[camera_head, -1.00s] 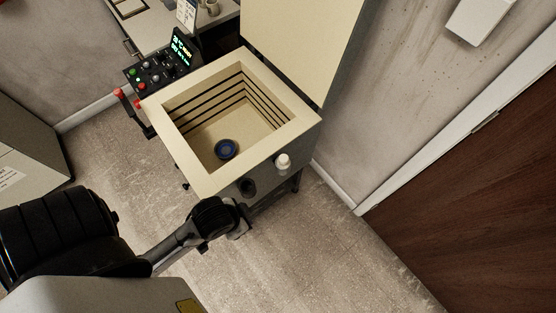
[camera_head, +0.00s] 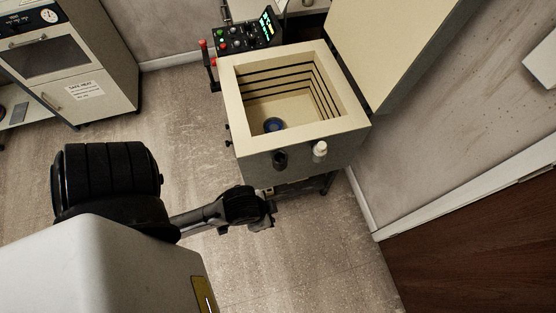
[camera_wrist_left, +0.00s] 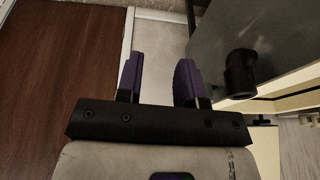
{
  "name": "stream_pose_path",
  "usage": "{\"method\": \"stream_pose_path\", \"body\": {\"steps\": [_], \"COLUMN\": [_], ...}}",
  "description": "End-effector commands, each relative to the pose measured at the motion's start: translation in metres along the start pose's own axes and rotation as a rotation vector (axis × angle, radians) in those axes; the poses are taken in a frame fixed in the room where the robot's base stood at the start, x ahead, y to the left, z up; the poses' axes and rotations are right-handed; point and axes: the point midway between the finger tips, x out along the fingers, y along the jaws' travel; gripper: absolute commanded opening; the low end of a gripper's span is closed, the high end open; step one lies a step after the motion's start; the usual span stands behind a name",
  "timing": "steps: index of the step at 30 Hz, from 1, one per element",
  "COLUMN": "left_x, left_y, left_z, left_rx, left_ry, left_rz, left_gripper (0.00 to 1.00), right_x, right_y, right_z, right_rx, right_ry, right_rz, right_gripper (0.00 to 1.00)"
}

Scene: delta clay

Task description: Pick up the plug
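Two small pieces stick out of the front of a cream and grey kiln. One is a white plug-like knob (camera_head: 320,149); the other is a black cylinder (camera_head: 279,160) to its left. I cannot tell for sure which is the plug. A black cylinder also shows at the right of the left wrist view (camera_wrist_left: 240,73). My left gripper (camera_head: 270,211) is below and in front of the kiln's front, apart from both pieces. In the left wrist view its two purple-lined fingers (camera_wrist_left: 159,78) are open with nothing between them. My right gripper is not in view.
The kiln (camera_head: 240,110) stands open with its lid (camera_head: 390,50) raised; a blue round thing (camera_head: 273,125) lies inside. A control panel (camera_head: 240,38) is at its back left. A cabinet oven (camera_head: 60,70) stands far left, a brown door (camera_head: 480,250) at right. The floor between is clear.

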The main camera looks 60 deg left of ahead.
Motion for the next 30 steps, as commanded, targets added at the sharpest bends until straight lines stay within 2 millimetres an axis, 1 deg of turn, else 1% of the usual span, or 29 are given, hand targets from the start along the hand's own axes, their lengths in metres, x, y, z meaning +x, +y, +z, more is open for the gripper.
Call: {"method": "stream_pose_path", "body": {"steps": [1, 9, 16, 18, 20, 23, 24, 26, 27, 29, 30], "left_x": [0.0, 0.0, 0.0, -0.001, -0.004, -0.013, -0.02, -0.034, -0.045, -0.063, -0.076], "left_y": [0.001, 0.007, 0.007, 0.005, 0.002, -0.008, -0.014, -0.025, -0.03, -0.035, -0.037], "left_z": [0.0, -0.001, -0.002, -0.012, -0.028, -0.071, -0.092, -0.127, -0.149, -0.182, -0.203], "left_rx": [0.0, -0.011, -0.012, -0.01, -0.01, -0.002, 0.005, 0.019, 0.034, 0.063, 0.084], "left_ry": [0.0, 0.002, 0.005, 0.027, 0.062, 0.161, 0.211, 0.292, 0.348, 0.43, 0.483], "left_rz": [0.003, 0.019, 0.018, 0.013, 0.006, -0.017, -0.033, -0.062, -0.08, -0.104, -0.121], "left_gripper": [0.38, 0.63, 0.63, 0.63, 0.63, 0.63, 0.63, 0.63, 0.63, 0.63, 0.63], "right_x": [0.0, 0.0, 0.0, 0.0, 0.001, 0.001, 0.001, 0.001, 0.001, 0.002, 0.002], "right_y": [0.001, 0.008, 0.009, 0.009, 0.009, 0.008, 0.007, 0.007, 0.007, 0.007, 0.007], "right_z": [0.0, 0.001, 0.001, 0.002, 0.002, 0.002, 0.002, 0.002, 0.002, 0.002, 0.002], "right_rx": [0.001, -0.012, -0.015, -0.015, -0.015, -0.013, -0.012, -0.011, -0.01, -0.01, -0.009], "right_ry": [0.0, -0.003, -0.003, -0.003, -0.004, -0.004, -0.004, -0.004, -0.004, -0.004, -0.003], "right_rz": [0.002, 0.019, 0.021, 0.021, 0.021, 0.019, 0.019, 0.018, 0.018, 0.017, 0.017], "right_gripper": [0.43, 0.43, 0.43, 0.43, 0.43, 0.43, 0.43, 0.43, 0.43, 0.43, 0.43]}}
